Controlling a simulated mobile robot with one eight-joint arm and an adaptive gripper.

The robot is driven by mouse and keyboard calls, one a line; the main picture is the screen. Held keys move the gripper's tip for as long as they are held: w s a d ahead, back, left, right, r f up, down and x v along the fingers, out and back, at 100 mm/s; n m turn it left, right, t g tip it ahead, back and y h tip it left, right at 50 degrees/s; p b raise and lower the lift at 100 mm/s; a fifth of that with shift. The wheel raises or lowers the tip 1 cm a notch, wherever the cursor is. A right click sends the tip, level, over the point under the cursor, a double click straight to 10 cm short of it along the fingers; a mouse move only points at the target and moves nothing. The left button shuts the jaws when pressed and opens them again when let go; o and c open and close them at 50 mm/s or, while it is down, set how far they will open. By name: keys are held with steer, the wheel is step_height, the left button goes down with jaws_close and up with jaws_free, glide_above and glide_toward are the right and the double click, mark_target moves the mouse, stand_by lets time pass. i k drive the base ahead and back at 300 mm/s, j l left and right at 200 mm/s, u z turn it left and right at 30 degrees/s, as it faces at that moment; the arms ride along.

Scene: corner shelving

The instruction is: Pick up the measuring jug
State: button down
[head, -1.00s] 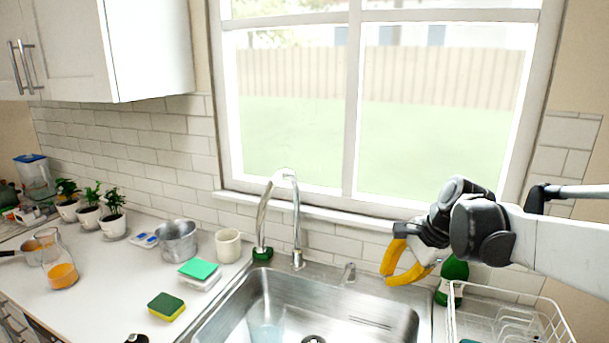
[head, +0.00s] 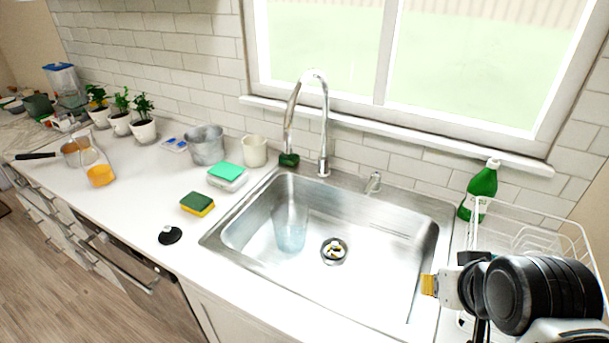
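A clear, bluish, jug-like container (head: 291,232) stands in the left part of the sink basin (head: 375,255). It looks like the measuring jug, though no markings or handle can be made out. My gripper (head: 428,285) is at the lower right, over the sink's right edge, well to the right of the jug and apart from it. Only a short yellow finger part shows; the rest is hidden behind my wrist, so its opening cannot be judged.
The faucet (head: 324,130) rises behind the sink. A green bottle (head: 482,188) and a white wire dish rack (head: 530,228) stand at the right. A sponge (head: 197,203), metal pot (head: 206,145), mug (head: 254,151) and glass carafe (head: 97,165) are on the left counter.

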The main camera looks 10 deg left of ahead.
mark_target(291, 214)
steer(key=i+j+u, duration=0.1)
steer(key=j, duration=0.25)
steer(key=i+j+u, duration=0.1)
steer(key=j, duration=0.25)
steer(key=i+j+u, duration=0.1)
steer(key=j, duration=0.25)
steer(key=i+j+u, duration=0.1)
steer(key=j, duration=0.25)
steer(key=i, duration=0.1)
